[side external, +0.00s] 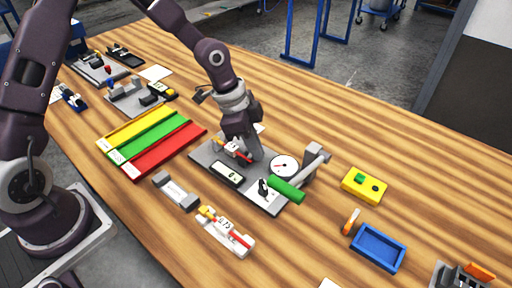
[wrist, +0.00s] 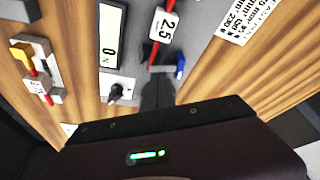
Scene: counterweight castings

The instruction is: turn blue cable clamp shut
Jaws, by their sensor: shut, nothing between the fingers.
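In the side view my gripper (side external: 256,155) is low over the grey instrument plate (side external: 208,152), right of the red cable (side external: 238,152). The blue part cannot be made out there.
The plate carries a display (side external: 227,173), a round dial (side external: 285,166), a black switch (side external: 263,187) and a lever with a green grip (side external: 286,190). A white holder with a red cable (side external: 226,232) lies in front. A yellow box (side external: 364,185) and blue tray (side external: 378,248) stand right.

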